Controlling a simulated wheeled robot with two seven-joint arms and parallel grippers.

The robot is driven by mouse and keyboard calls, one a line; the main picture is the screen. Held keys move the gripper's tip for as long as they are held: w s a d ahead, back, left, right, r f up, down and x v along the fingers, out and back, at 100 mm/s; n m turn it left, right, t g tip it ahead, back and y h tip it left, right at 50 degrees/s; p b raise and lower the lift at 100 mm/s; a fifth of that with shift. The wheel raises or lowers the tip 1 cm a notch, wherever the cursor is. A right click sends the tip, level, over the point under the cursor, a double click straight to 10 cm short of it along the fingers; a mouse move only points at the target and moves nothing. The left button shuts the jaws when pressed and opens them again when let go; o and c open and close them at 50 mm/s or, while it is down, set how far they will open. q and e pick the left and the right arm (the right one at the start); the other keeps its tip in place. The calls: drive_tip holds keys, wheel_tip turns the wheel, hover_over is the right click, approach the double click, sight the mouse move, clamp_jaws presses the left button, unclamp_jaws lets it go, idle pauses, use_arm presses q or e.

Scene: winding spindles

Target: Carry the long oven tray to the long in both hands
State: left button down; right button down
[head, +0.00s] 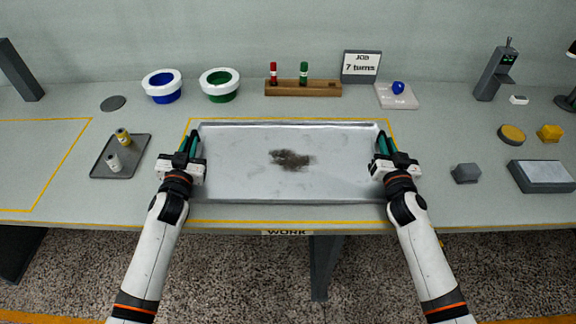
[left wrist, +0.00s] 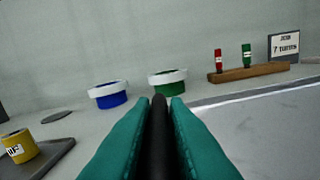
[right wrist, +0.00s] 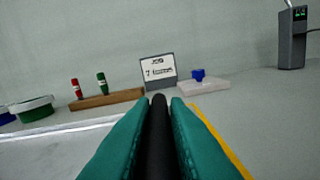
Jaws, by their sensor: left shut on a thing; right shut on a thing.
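The long oven tray (head: 340,165) is a wide silver metal tray with a dark brown stain near its middle. In the head view it lies level over the yellow-outlined area marked WORK; I cannot tell whether it touches the table. My left gripper (head: 191,146) is shut at the tray's left end. My right gripper (head: 383,146) is shut at its right end. In the left wrist view the green fingers (left wrist: 158,105) close on a black bar (left wrist: 158,140). The right wrist view shows the same, with green fingers (right wrist: 160,105) around a black bar (right wrist: 159,140).
A small dark tray (head: 120,168) with spools stands left. Behind are a blue bowl (head: 164,95), a green bowl (head: 220,93), a wooden rack (head: 300,89) and a job sign (head: 361,66). A grey block (head: 466,173) stands right. The left yellow-outlined area (head: 35,160) is empty.

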use_arm(q)
drive_tip(key=c, duration=1.7)
unclamp_jaws()
drive_tip(key=shift+d+f, duration=0.2)
drive_tip(key=shift+c, duration=0.2)
use_arm(e)
drive_tip(key=c, duration=1.7)
unclamp_jaws()
drive_tip(key=shift+a, duration=0.1)
drive_tip(key=shift+c, duration=0.2)
use_arm(q)
drive_tip(key=o, duration=0.3)
drive_tip(key=shift+s+a+r, duration=0.1)
drive_tip(key=shift+r, duration=0.05)
use_arm(e)
drive_tip(key=o, duration=0.3)
use_arm(q)
drive_tip(key=shift+o, duration=0.2)
use_arm(e)
drive_tip(key=shift+o, duration=0.2)
drive_tip(key=shift+f, duration=0.1)
use_arm(q)
drive_tip(key=shift+s, duration=0.4)
drive_tip(key=s, duration=1.1)
use_arm(e)
drive_tip(key=shift+s, duration=0.1)
use_arm(q)
drive_tip(key=shift+s, duration=0.1)
use_arm(e)
drive_tip(key=s, duration=1.2)
